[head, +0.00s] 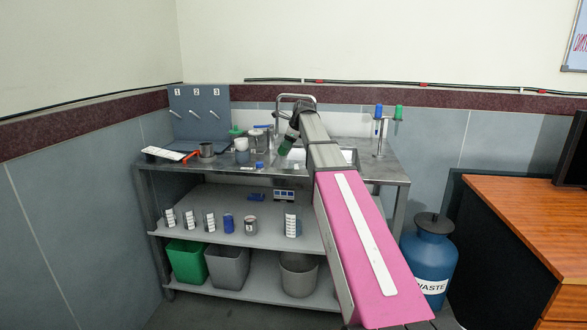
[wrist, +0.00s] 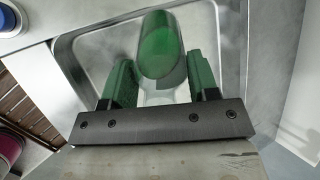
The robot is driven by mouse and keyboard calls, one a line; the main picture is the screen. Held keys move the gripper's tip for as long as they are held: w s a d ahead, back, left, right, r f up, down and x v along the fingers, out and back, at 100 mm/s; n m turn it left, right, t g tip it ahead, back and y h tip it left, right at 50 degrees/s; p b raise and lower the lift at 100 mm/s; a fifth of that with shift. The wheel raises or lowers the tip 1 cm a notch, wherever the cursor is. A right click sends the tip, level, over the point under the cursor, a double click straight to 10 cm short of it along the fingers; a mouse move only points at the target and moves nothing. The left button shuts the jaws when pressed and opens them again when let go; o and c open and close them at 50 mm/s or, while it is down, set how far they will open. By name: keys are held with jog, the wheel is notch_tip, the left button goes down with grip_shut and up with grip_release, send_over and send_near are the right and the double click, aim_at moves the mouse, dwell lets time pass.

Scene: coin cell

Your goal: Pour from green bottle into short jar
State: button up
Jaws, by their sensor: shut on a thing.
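The green bottle (wrist: 160,45) is between the green fingers of my gripper (wrist: 160,82) in the wrist view. My gripper is shut on it, and a clear or pale part of it shows lower down between the fingers. It is held over the grey sink basin (wrist: 85,52). In the head view my gripper (head: 290,137) is at the sink's left end, and the arm hides part of it; a green part shows at its lower end. Small vessels stand left of it: a clear one (head: 257,138) and a pale cup (head: 241,145). I cannot tell which is the short jar.
A steel mug (head: 207,150) and a white tray (head: 165,153) are on the bench's left. A small blue item (head: 260,165) lies near the front edge. A tap (head: 296,97) rises behind the sink. A stand with blue and green holders (head: 379,128) is at right.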

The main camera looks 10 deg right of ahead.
jog(key=w+g, duration=0.1)
jog(key=g+h, duration=0.1)
jog(key=w+a, duration=0.1)
jog(key=shift+w+a+r+g+b, duration=0.1)
jog(key=shift+w+r+g+b, duration=0.2)
jog(key=shift+w+r+g, duration=0.1)
jog(key=shift+w+a+r+g+h+b, duration=0.2)
jog(key=shift+w+r+g+h, duration=0.1)
jog(key=shift+r+g, duration=0.15)
jog(key=shift+w+a+r+g+h+b, duration=0.1)
jog(key=shift+w+r+g+h+b, duration=0.15)
jog(key=shift+g, duration=0.2)
jog(key=shift+w+a+f+g+h, duration=0.15)
jog(key=shift+w+a+g+h, duration=0.15)
jog(key=shift+g+h, duration=0.45)
